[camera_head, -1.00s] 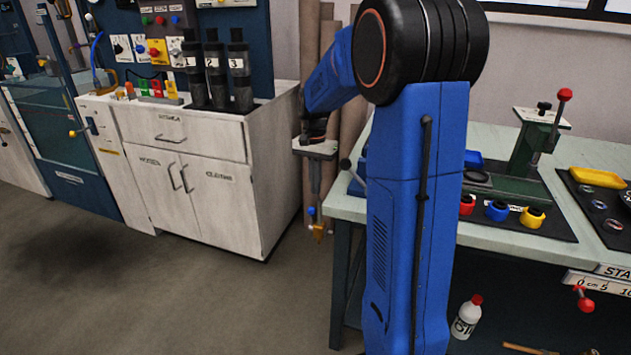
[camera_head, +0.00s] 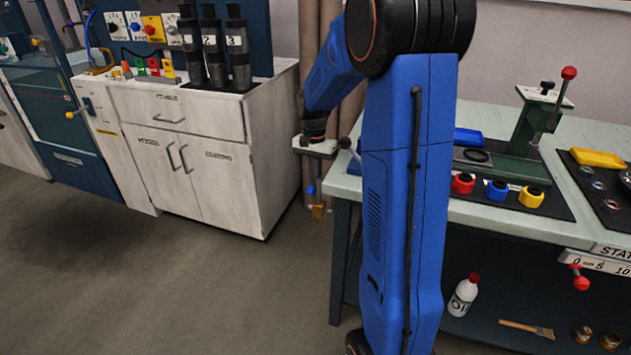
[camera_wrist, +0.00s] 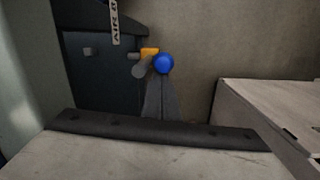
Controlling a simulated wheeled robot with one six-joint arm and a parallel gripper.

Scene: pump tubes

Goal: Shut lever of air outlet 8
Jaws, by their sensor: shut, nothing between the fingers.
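Air outlet 8 is by a label reading "AIR 8" (camera_wrist: 116,20) on a dark panel in the wrist view. A grey round fitting (camera_wrist: 138,69), an orange-yellow part (camera_wrist: 150,53) and a blue ball knob (camera_wrist: 164,63) sit beside it. In the head view the blue knob (camera_head: 311,190) and the brass-coloured part (camera_head: 318,211) show below the bench's left corner. My gripper (camera_wrist: 160,80) is shut and empty, its fingertips right at the blue knob; contact cannot be told. In the head view my gripper (camera_head: 313,182) points down from its pale mount.
The green-topped workbench (camera_head: 600,160) stands to the right, with a clamp stand (camera_head: 535,120) and coloured caps on it. A white cabinet (camera_head: 215,185) stands to the left, with floor between.

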